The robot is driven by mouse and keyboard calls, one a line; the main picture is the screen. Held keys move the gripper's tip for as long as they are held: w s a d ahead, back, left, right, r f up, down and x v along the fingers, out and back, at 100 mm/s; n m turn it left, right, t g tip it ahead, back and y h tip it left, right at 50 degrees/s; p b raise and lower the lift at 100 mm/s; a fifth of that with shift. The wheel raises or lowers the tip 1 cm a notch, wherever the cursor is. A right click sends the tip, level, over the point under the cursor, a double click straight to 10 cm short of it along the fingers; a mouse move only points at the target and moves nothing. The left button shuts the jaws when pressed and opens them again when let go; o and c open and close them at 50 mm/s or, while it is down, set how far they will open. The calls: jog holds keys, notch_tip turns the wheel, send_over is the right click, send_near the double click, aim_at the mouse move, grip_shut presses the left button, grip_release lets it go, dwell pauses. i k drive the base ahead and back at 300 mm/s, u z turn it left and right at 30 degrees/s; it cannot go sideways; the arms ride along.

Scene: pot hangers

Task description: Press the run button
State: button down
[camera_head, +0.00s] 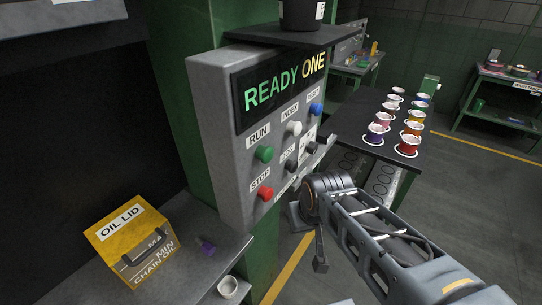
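The run button (264,154) is a round green knob on the left of a grey control panel (223,125), under the label RUN. It stands clear, with nothing touching it. The panel's screen (283,90) reads READY ONE. My arm comes in from the lower right. My gripper (316,150) appears to be at the panel's lower right, to the right of the run button. Its fingers are small and hard to tell from the panel's parts, so I cannot tell whether it is open or shut.
A red stop button (265,193) is below, a white index button (294,128) and a blue button (316,109) to the right. A yellow oil box (133,240) stands on the grey bench at lower left.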

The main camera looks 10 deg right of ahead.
aim_at(263, 154)
jog(key=z, duration=1.85)
jog(key=k, duration=1.3)
jog(key=u, duration=1.75)
